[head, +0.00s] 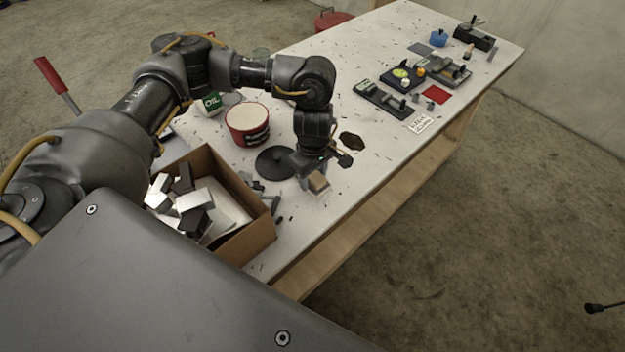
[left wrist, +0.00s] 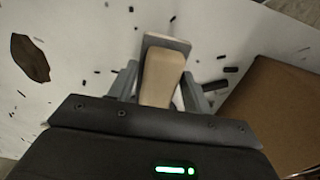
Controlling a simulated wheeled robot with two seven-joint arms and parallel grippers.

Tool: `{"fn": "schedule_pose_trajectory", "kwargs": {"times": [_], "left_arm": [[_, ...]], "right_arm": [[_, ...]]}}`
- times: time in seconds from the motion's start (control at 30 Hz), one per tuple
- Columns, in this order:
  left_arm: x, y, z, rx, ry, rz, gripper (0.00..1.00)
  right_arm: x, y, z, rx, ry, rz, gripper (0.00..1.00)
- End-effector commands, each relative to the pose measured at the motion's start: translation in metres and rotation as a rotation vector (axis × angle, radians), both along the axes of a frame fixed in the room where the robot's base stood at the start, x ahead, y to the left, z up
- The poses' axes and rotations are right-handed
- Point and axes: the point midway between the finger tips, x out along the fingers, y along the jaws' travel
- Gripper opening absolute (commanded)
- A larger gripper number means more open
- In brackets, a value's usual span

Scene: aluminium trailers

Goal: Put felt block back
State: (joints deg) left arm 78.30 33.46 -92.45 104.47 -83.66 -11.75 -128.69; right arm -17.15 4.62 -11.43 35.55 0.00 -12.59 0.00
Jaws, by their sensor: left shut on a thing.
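The felt block (left wrist: 162,76) is a tan block with a grey layer at its far end. My left gripper (left wrist: 160,92) is shut on it, with one finger on each side. In the head view the block (head: 318,183) hangs below the left gripper (head: 316,178), near the front edge of the white table and right of the cardboard box. I cannot tell how high above the table it is.
An open cardboard box (head: 252,243) with metal offcuts stands left of the gripper. A red tub (head: 248,138) and a black disc (head: 277,163) are close behind. Tools, a red square (head: 436,94) and a white label (head: 420,124) lie farther along the table.

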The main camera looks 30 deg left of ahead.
Motion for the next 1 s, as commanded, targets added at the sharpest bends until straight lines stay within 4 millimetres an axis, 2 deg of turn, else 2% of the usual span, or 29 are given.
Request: {"fn": "schedule_pose_trajectory", "kwargs": {"times": [0.1, 0.4, 0.83, 0.87, 1.0], "left_arm": [[0.002, 0.002, -0.003, 0.000, 0.001, 0.003, 0.28], [0.003, 0.004, -0.034, 0.000, 0.002, 0.001, 0.28], [0.003, 0.004, -0.041, 0.000, 0.000, 0.000, 0.28], [0.003, 0.004, -0.041, 0.000, 0.000, 0.000, 0.51], [0.003, 0.004, -0.039, 0.000, 0.000, 0.000, 0.69]], "right_arm": [[0.000, 0.002, 0.000, 0.002, 0.000, -0.001, 0.36], [0.000, 0.002, 0.012, 0.003, 0.001, -0.001, 0.36], [-0.001, 0.002, 0.006, 0.002, 0.001, 0.000, 0.36], [-0.001, 0.002, 0.006, 0.002, 0.001, 0.000, 0.36], [-0.001, 0.002, 0.008, 0.002, 0.001, 0.000, 0.36]]}}
